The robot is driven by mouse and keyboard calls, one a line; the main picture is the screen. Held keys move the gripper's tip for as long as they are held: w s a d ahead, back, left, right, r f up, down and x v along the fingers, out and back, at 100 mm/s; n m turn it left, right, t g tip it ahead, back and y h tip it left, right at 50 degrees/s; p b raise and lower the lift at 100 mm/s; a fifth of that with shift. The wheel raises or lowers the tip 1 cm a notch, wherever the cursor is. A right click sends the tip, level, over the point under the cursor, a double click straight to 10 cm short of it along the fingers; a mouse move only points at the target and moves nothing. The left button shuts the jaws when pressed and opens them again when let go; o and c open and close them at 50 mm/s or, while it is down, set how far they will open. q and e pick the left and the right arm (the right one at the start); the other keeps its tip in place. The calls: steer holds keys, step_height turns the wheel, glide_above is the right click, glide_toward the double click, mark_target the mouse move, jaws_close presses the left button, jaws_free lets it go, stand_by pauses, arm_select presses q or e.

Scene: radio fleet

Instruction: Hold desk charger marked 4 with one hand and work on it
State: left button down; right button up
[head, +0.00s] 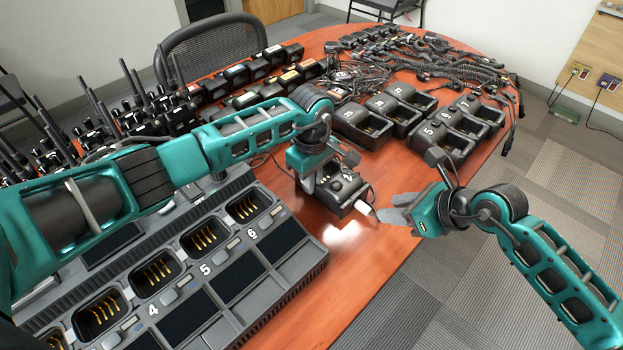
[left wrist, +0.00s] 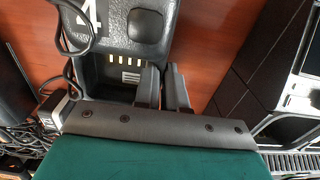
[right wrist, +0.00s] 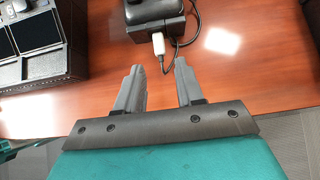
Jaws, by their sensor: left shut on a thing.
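The desk charger marked 4 (head: 346,199) is black and stands on the wooden table under my left gripper (head: 318,178). In the left wrist view its white 4 and empty pocket with gold contacts show (left wrist: 112,64). My left gripper (left wrist: 164,90) is shut on the charger's side wall, one finger on the pocket side and one outside. A white plug (right wrist: 158,43) on a dark cable sits at the charger's end, seen in the right wrist view. My right gripper (right wrist: 158,82) is open and empty, pointing toward that plug, a short way off. It also shows in the head view (head: 398,212).
A large multi-bay charger (head: 215,262) fills the table's front left. Several desk chargers (head: 382,116) stand at the back right, with coiled cables (head: 440,65) behind. Handheld radios (head: 130,105) stand at left. Bare table surrounds the plug, near the right edge.

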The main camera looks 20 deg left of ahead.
mark_target(368, 209)
steer(key=shift+x, duration=3.65)
steer(key=shift+c, duration=0.3)
jaws_close()
steer(key=shift+s+d, duration=0.3)
steer(key=shift+d, duration=0.3)
steer(key=shift+s+d, duration=0.35)
steer(key=shift+d, duration=0.25)
steer(key=shift+s+d+f, duration=0.1)
steer(key=shift+s+d, duration=0.25)
steer(key=shift+d, duration=0.4)
steer(key=shift+s+d, duration=0.4)
steer(key=shift+d, duration=0.35)
